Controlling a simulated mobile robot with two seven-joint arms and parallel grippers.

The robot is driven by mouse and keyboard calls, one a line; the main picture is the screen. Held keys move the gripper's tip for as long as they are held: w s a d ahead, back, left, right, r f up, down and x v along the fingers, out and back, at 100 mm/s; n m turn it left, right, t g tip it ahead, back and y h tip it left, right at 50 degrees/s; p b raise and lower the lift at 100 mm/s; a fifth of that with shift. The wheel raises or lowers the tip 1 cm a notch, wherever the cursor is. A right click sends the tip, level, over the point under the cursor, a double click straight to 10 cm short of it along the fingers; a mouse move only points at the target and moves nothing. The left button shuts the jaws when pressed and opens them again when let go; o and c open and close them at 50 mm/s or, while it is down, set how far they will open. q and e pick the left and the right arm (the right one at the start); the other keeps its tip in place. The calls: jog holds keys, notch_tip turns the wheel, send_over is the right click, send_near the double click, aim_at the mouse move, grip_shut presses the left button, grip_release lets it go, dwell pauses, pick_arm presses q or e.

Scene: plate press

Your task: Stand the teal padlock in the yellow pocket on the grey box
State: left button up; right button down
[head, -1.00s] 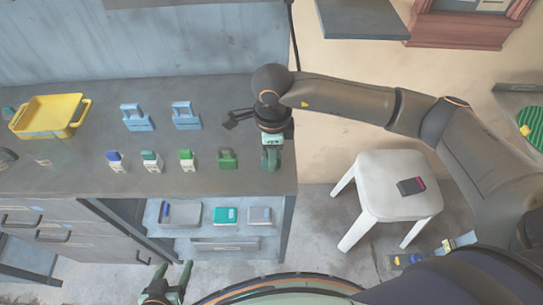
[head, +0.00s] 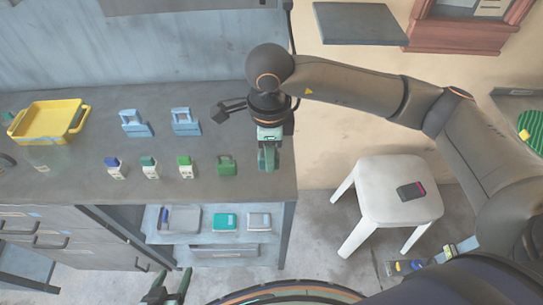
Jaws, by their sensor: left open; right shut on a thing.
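My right gripper (head: 268,162) points down over the right end of the grey counter. It is shut on a small teal thing, which I take for the teal padlock; the fingers hide most of it. A green padlock-shaped block (head: 227,166) stands on the counter just left of this gripper, apart from it. My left gripper (head: 172,288) is open and empty at the bottom edge, in front of the counter, and partly cut off. I cannot make out a yellow pocket on a grey box for sure.
A yellow tray (head: 47,121) lies at the counter's left. Two light-blue handled blocks (head: 134,123) (head: 185,121) stand at the back. Several small cartons (head: 150,167) stand in front. A shelf below holds a teal box (head: 224,222). A white stool (head: 385,200) stands right.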

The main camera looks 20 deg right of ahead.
jog(key=s+a+r+b, duration=0.1)
jog(key=s+a+r, duration=0.5)
jog(key=s, duration=0.4)
jog(key=w+d+n+p, duration=0.2)
jog(key=w+d+n, duration=0.2)
jog(key=d+n, duration=0.3)
jog(key=w+d+n+p, duration=0.2)
jog(key=w+d+n, duration=0.2)
jog(key=n, duration=1)
jog(key=d, duration=0.3)
jog(key=shift+d+r, duration=0.15)
jog(key=shift+d, duration=0.15)
